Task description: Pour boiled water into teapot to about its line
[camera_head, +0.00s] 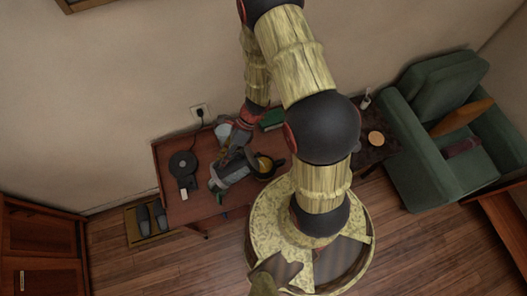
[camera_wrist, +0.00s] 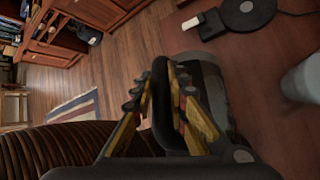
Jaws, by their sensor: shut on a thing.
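A grey kettle (camera_head: 230,174) with a black handle (camera_wrist: 161,98) is over the small desk in the head view. My gripper (camera_head: 234,157) is shut on the handle; in the wrist view its fingers (camera_wrist: 160,95) lie on both sides of it. Part of the kettle body (camera_wrist: 213,75) shows behind the handle. A dark round teapot (camera_head: 265,166) with a yellowish inside stands just right of the kettle. The kettle seems to lean toward it, but I cannot tell whether the spout is over the opening. No water stream and no fill line can be made out.
The reddish desk (camera_head: 199,207) carries a black round kettle base (camera_head: 183,165) at the left and a green book (camera_head: 272,120) at the back. A pale cylinder (camera_wrist: 303,78) is at the right of the wrist view. A green armchair (camera_head: 425,140) stands to the right.

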